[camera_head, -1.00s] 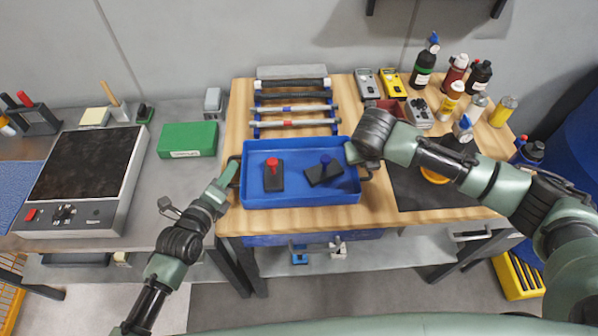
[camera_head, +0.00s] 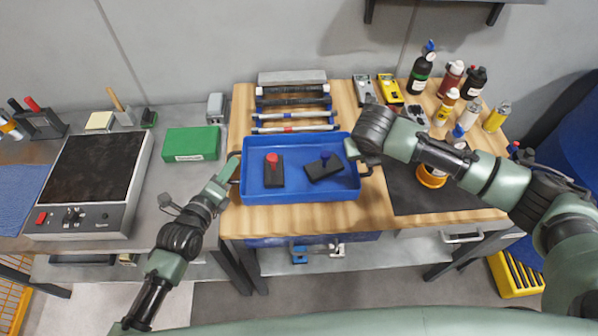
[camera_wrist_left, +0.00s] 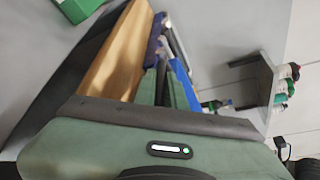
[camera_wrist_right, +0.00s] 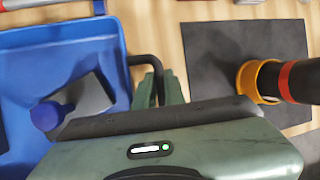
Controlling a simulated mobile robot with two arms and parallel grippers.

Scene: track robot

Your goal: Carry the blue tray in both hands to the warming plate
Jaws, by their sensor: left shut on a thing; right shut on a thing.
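The blue tray (camera_head: 300,191) is at the front of the wooden bench, in the middle of the head view. It holds a red-knobbed dark block (camera_head: 273,170) and a blue-knobbed dark block (camera_head: 325,167). My left gripper (camera_head: 234,171) is shut on the tray's left handle; its fingers hide most of that handle. My right gripper (camera_head: 358,157) is shut on the right handle, a dark bar that shows in the right wrist view (camera_wrist_right: 147,66). The warming plate (camera_head: 88,180), with a dark top and front knobs, stands on the grey table to the left. I cannot tell whether the tray touches the bench.
A green box (camera_head: 191,143) lies on the grey table between the plate and the tray. A rack of rods (camera_head: 293,107) stands behind the tray. Several bottles (camera_head: 448,105) stand at the back right. A black mat (camera_head: 425,185) lies right of the tray.

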